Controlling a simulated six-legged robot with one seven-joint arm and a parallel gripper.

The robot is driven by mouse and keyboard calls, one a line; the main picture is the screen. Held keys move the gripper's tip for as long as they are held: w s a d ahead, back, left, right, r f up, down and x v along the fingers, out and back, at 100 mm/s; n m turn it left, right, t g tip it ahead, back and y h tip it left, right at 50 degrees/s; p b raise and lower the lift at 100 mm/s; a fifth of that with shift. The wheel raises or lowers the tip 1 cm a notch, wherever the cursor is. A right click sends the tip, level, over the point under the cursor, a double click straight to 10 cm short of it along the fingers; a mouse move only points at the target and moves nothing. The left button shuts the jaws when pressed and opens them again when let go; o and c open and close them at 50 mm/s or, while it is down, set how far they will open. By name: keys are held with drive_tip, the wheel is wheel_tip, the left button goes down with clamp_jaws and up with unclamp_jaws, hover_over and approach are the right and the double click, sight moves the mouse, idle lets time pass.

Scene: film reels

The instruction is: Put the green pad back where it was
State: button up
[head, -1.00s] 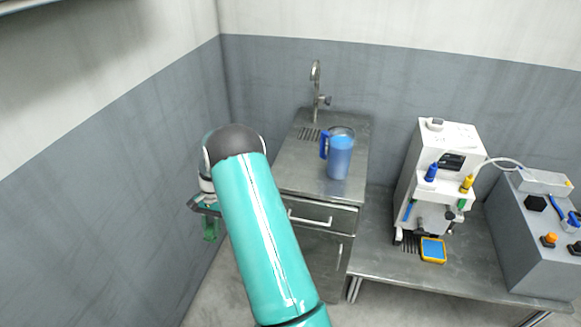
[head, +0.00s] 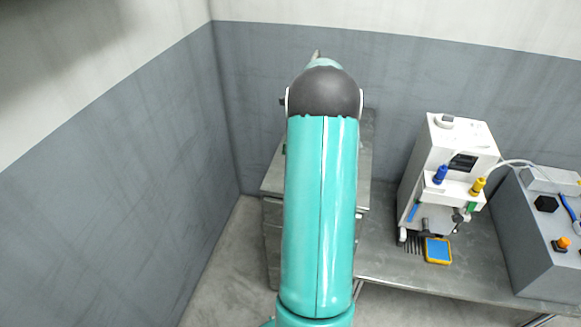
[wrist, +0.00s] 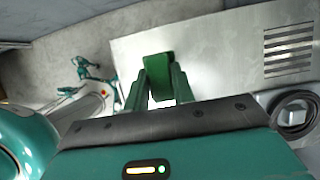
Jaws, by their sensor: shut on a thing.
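The green pad (wrist: 158,66) is between the fingertips of my gripper (wrist: 160,84) in the wrist view. My gripper is shut on it. The pad is over the bare metal top of the sink cabinet (wrist: 215,55), near its left edge in that view. I cannot tell whether the pad touches the metal. In the head view my arm covers most of the cabinet (head: 279,183) and hides the gripper and the pad.
Slots (wrist: 288,50) are cut in the metal at the right of the wrist view. In the head view, a white machine (head: 448,170) and a blue-and-yellow pad (head: 438,251) are on the bench at right. A grey box (head: 530,240) stands beside them.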

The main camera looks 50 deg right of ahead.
drive_tip(key=f, duration=0.4)
drive_tip(key=shift+a+f, duration=0.25)
drive_tip(key=shift+a, duration=0.05)
drive_tip(key=shift+a+f, duration=0.2)
drive_tip(key=shift+f, duration=0.45)
drive_tip(key=shift+d+f, duration=0.1)
drive_tip(key=shift+f, duration=1.35)
drive_tip(key=o, duration=1)
drive_tip(key=shift+f, duration=0.1)
drive_tip(key=shift+c, duration=0.2)
